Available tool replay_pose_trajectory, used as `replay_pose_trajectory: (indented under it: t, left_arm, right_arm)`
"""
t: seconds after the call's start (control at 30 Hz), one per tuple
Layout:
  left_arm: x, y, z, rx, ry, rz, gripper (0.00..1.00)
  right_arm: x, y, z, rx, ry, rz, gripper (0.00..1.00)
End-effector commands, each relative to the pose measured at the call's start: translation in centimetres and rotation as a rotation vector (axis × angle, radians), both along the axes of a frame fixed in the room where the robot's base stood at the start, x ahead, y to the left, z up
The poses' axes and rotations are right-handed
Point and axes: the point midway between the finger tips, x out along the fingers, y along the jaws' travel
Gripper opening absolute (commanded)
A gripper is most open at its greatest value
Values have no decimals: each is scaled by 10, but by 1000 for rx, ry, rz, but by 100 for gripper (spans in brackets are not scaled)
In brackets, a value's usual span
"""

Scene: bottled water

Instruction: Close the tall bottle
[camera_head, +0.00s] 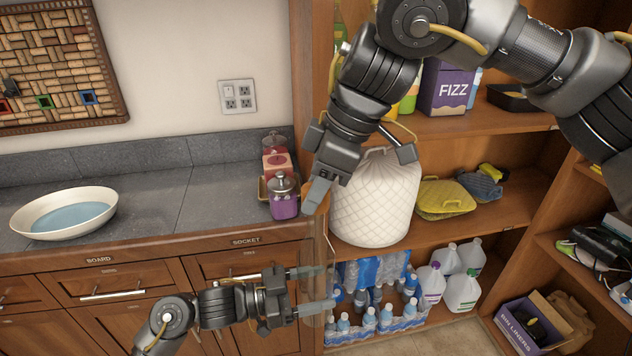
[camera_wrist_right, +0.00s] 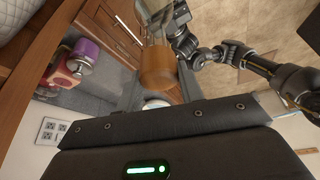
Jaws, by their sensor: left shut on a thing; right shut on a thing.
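The tall bottle (camera_head: 316,255) is clear and faint, upright in front of the counter edge. It also shows in the right wrist view (camera_wrist_right: 154,30). My left gripper (camera_head: 318,288) is shut around its lower body from the left. My right gripper (camera_head: 316,198) is shut on the orange-brown lid (camera_head: 324,207) from above. The lid (camera_wrist_right: 158,68) is at the bottle's mouth, in line with it in the right wrist view. I cannot tell whether the lid is seated. My right fingers partly hide it in the head view.
A white bowl (camera_head: 64,213) and purple and red jars (camera_head: 284,205) stand on the grey counter (camera_head: 160,208). Shelves behind hold a white quilted cover (camera_head: 376,205), packs of water bottles (camera_head: 372,320) and jugs (camera_head: 462,291). The counter's middle is clear.

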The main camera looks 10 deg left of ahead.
Motion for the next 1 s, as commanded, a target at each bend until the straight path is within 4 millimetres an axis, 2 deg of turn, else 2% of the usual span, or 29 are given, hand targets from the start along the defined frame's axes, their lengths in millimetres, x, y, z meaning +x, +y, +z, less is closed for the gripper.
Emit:
replay_pose_trajectory:
  t: [0.03, 0.2, 0.23, 0.57, 0.67, 1.0]
  left_arm:
    - [0, 0, 1, -2, -2, 0, 20]
    - [0, 0, 1, -2, -2, 0, 20]
    - [0, 0, 1, -2, -2, 0, 20]
    - [0, 0, 1, -2, -3, 0, 20]
    - [0, 0, 1, -2, -3, 0, 20]
    - [0, 0, 1, -2, -3, 0, 20]
  right_arm:
    - [0, 0, -1, 0, 0, 0, 39]
    - [0, 0, 0, 0, 0, 0, 61]
    - [0, 0, 0, 0, 0, 0, 63]
    - [0, -2, 4, 0, -2, -1, 63]
    - [1, -6, 15, 1, -2, -2, 63]
    - [1, -32, 77, 0, -3, -3, 63]
